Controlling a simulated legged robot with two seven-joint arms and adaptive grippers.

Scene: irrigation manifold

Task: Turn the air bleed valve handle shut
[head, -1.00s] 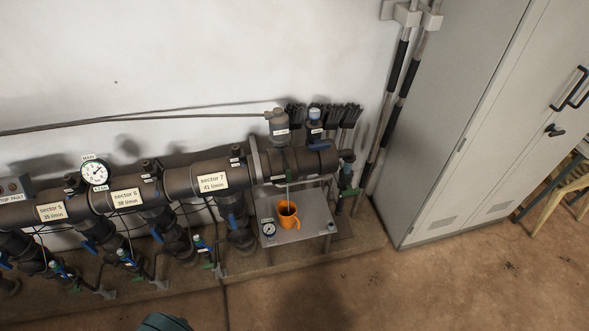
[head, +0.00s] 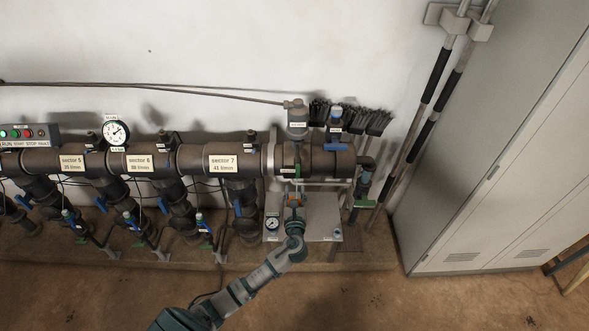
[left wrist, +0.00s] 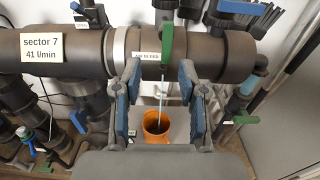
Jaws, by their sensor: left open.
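The green air bleed valve handle (left wrist: 167,46) shows in the left wrist view, in front of the dark manifold pipe, beside the "AIR BLEED" label (left wrist: 147,57). The handle lies lengthwise up and down in the picture. A thin pale line, a stream or small tube, runs from below it towards an orange cup (left wrist: 155,131). My left gripper (left wrist: 160,75) is open, its blue-padded fingers apart to either side of the line, with nothing held. In the head view my left gripper (head: 294,205) is over the small shelf and mostly hides the cup. My right gripper is not in view.
The grey shelf (head: 322,222) carries a small gauge (head: 272,223). The sector 7 pipe (head: 236,160) is to the left. Blue-handled valves stand on top of the pipe. A cabinet (head: 480,150) and poles are at the right.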

